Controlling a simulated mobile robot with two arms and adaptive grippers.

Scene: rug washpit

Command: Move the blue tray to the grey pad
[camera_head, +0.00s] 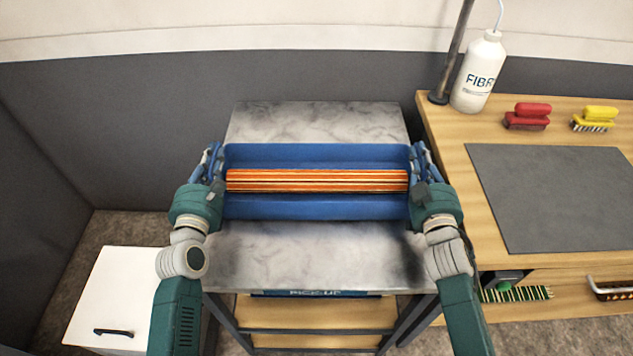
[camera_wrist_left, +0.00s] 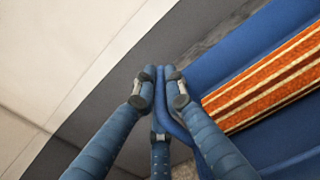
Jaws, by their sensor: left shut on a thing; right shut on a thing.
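The blue tray (camera_head: 316,207) is over the grey marbled top of the stand in the middle of the head view. A rolled rug (camera_head: 316,180) with orange and cream stripes lies in it lengthwise. My left gripper (camera_head: 216,165) is shut on the tray's left end wall. In the left wrist view its fingers (camera_wrist_left: 161,88) pinch the blue rim (camera_wrist_left: 178,125) from both sides. My right gripper (camera_head: 417,165) is shut on the tray's right end wall. Whether the tray touches the stand top, I cannot tell. The grey pad (camera_head: 555,198) lies bare on the wooden bench at the right.
The wooden bench (camera_head: 450,180) stands right of the stand (camera_head: 315,122). A white bottle (camera_head: 478,75), a dark post (camera_head: 455,50), a red brush (camera_head: 527,116) and a yellow brush (camera_head: 594,118) stand along its back. A white cabinet (camera_head: 110,290) is at lower left.

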